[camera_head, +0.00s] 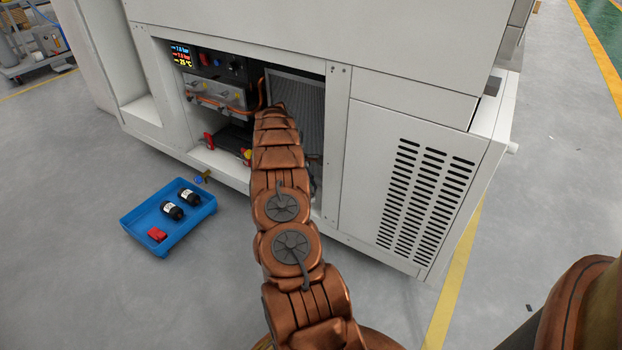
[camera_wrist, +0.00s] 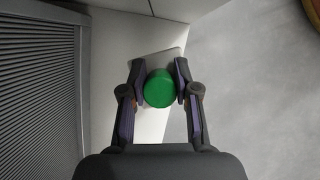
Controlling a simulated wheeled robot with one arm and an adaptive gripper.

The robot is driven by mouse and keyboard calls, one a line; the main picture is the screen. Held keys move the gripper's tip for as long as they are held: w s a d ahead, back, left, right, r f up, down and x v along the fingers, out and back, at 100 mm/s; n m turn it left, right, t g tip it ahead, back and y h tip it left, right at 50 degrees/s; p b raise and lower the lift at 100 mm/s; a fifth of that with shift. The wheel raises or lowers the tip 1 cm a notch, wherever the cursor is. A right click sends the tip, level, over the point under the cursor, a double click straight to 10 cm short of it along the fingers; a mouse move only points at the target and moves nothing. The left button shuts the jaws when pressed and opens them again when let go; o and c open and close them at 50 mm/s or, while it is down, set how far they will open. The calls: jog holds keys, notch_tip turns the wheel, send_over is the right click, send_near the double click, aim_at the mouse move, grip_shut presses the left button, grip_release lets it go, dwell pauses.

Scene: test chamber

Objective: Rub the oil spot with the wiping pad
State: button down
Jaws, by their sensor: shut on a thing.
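My gripper (camera_wrist: 160,72) is shut on a green round handle in the wrist view. The handle seems to belong to the wiping pad (camera_wrist: 160,90). A flat grey edge shows just beyond the green top, between the fingertips; I cannot tell whether the pad's underside touches anything. In the camera_head view my arm reaches into the open bay of the white machine (camera_head: 430,130), and it hides the gripper and the pad. I cannot make out the oil spot in either view.
A finned grey panel (camera_head: 297,100) stands inside the bay, close at the left in the wrist view (camera_wrist: 40,90). Left of it are copper pipes, a valve block (camera_head: 215,92) and red handles. A blue tray (camera_head: 190,228) with two black cylinders and a red piece lies on the floor.

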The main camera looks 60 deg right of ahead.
jog(key=shift+r+p, duration=0.65)
jog(key=shift+r, duration=0.8)
